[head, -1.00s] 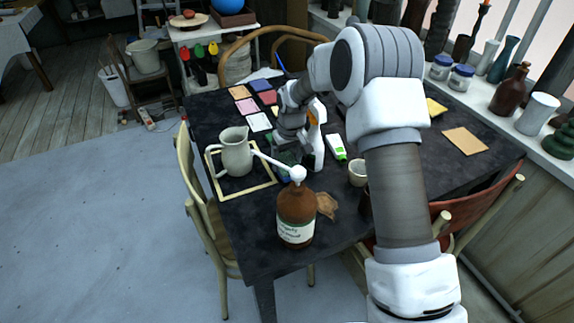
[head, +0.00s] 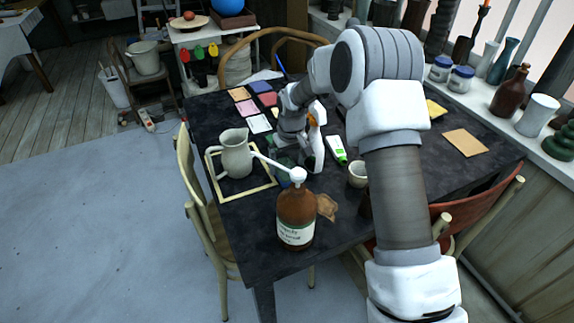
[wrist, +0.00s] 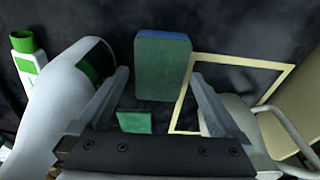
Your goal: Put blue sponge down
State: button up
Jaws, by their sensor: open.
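The blue sponge (wrist: 162,66) shows in the wrist view as a block with a green face towards the camera and a blue strip along its far edge. It is on the dark table, beside the pale square frame (wrist: 240,60). My gripper (wrist: 160,76) is open, with one finger to each side of the sponge in the picture. I see no finger pressed on it. In the head view my gripper (head: 284,152) is low over the table between the jug and the spray bottle, and the sponge is mostly hidden.
A pale jug (head: 235,156) stands in the frame left of my gripper. A white spray bottle (head: 316,150) is close on the right. A brown pump bottle (head: 296,212) stands in front, its spout reaching towards the jug. A small green piece (wrist: 134,121) shows near the left finger.

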jog(key=s+d+r+m+t+p, duration=0.15)
jog(key=s+r, duration=0.25)
jog(key=r, duration=0.6)
jog(key=s+d+r+n, duration=0.1)
jog(key=s+d+r, duration=0.25)
jog(key=r, duration=0.75)
jog(key=s+d+r+m+t+h, duration=0.15)
jog(key=s+r, duration=0.25)
jog(key=s, duration=0.4)
jog(key=s+d+r+m+y, duration=0.1)
jog(key=s+d+r, duration=0.25)
jog(key=s, duration=0.45)
jog(key=s+d+m+t, duration=0.1)
jog(key=s+d, duration=0.1)
jog(key=s, duration=0.9)
jog(key=shift+s+f+m, duration=0.15)
jog(key=shift+f+m, duration=0.15)
jog(key=shift+r, duration=0.1)
notch_tip(320, 180, up, 8)
jog(key=p, duration=0.8)
